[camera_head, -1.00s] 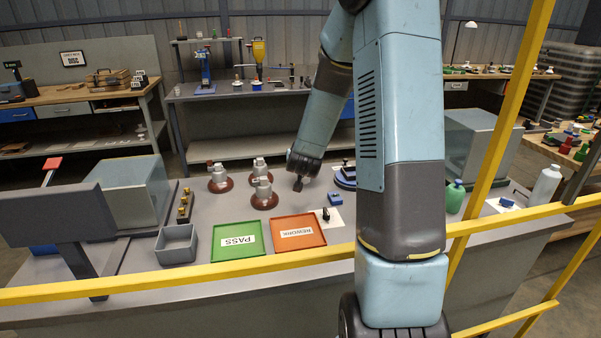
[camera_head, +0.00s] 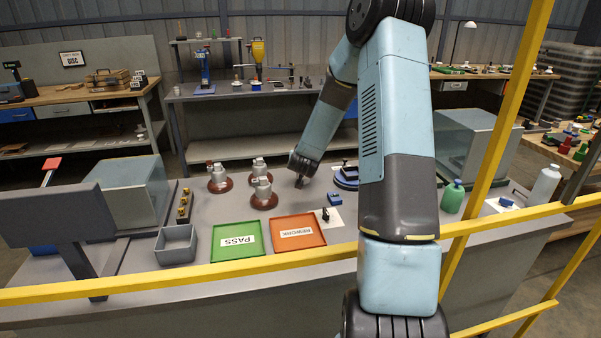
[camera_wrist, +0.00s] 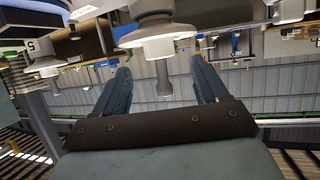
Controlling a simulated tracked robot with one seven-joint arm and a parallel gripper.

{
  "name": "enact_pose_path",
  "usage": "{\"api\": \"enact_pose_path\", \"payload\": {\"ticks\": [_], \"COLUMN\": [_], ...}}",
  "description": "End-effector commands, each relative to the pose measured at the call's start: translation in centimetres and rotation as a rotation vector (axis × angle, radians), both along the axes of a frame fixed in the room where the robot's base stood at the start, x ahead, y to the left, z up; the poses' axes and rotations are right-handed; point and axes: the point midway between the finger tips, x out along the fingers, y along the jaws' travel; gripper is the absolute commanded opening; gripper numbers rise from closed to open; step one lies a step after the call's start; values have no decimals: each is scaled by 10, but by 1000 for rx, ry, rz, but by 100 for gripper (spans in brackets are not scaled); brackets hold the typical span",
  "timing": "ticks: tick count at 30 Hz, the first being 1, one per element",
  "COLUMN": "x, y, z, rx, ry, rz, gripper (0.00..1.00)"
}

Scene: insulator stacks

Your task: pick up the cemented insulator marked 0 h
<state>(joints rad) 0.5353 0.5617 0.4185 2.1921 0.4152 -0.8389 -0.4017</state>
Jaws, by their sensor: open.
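Three insulators with brown-red discs and grey metal caps stand on the grey bench: a left one (camera_head: 219,181), a back one (camera_head: 259,169) and a front one (camera_head: 264,196). I cannot read a 0 h mark on any of them. My gripper (camera_head: 299,183) is just right of the front insulator, low over the bench and apart from it. The wrist view looks upside down. There my gripper (camera_wrist: 161,72) has its two fingers spread, with nothing held. An insulator (camera_wrist: 156,38) shows ahead between and beyond the fingertips, its grey pin pointing down in the picture.
A green PASS tray (camera_head: 238,252) and an orange REWORK tray (camera_head: 299,246) lie in front of the insulators. A grey bin (camera_head: 176,257) and brass parts (camera_head: 184,206) are at left. A dark blue stacked object (camera_head: 346,178) stands right of my gripper. A yellow rail (camera_head: 180,277) crosses the front.

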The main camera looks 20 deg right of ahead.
Motion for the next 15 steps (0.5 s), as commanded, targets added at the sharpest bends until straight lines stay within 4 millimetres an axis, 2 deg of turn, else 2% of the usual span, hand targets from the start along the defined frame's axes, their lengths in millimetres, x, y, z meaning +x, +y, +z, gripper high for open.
{"api": "enact_pose_path", "payload": {"ticks": [15], "x": [41], "y": [-16], "z": [-21], "rx": [0], "ry": [0], "rz": [0], "gripper": [73]}}
